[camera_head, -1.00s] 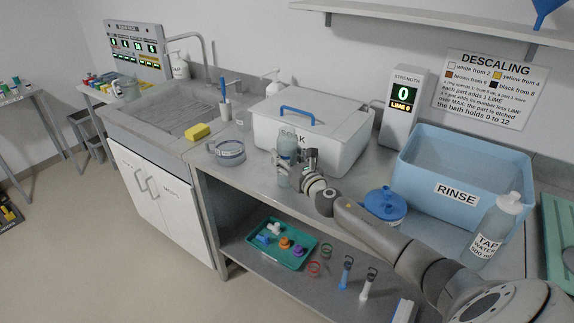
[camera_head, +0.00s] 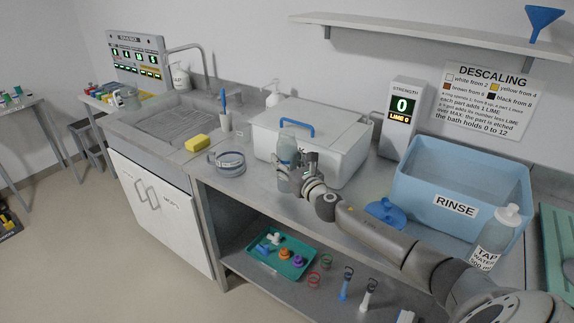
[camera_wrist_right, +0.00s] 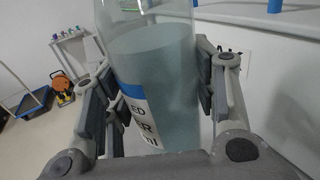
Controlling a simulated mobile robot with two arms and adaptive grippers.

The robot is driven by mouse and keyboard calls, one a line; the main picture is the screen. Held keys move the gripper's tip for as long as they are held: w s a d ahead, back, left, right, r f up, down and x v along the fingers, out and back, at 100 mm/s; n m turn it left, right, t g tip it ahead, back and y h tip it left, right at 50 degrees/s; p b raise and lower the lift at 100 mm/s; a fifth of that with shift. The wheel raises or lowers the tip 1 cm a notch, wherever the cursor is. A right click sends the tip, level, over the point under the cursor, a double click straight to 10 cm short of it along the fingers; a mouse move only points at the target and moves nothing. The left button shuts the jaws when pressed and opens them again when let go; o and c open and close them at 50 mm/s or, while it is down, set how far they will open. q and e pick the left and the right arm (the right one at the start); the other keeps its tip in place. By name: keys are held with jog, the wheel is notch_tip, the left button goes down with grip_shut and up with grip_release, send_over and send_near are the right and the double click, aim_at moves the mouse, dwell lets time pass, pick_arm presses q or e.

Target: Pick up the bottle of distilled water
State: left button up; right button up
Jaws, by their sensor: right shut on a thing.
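The bottle of distilled water (camera_head: 284,165) is clear, with bluish water and a label partly hidden; it stands upright in front of the white lidded bath. My right gripper (camera_head: 297,165) is shut on it from the right side. In the right wrist view the bottle (camera_wrist_right: 155,75) fills the space between the two finger pads of my right gripper (camera_wrist_right: 160,90), both pads against its sides. My left gripper is not in view.
The white bath (camera_head: 335,135) with a blue handle is close behind the bottle. A round clear dish (camera_head: 229,166) is to its left. Sink (camera_head: 165,125) is at left.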

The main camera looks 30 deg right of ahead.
jog(key=s+r, duration=0.1)
jog(key=r, duration=0.1)
jog(key=s+r+p, duration=0.1)
jog(key=s+r, duration=0.2)
jog(key=r, duration=0.1)
jog(key=shift+s+a+r, duration=0.15)
jog(key=shift+s+a, duration=0.1)
jog(key=b, duration=0.1)
send_near(291, 146)
jog(key=shift+s+r, duration=0.3)
jog(key=shift+r, duration=0.7)
jog(key=shift+s+r, duration=0.25)
jog(key=shift+r, duration=0.8)
jog(key=shift+a, duration=0.1)
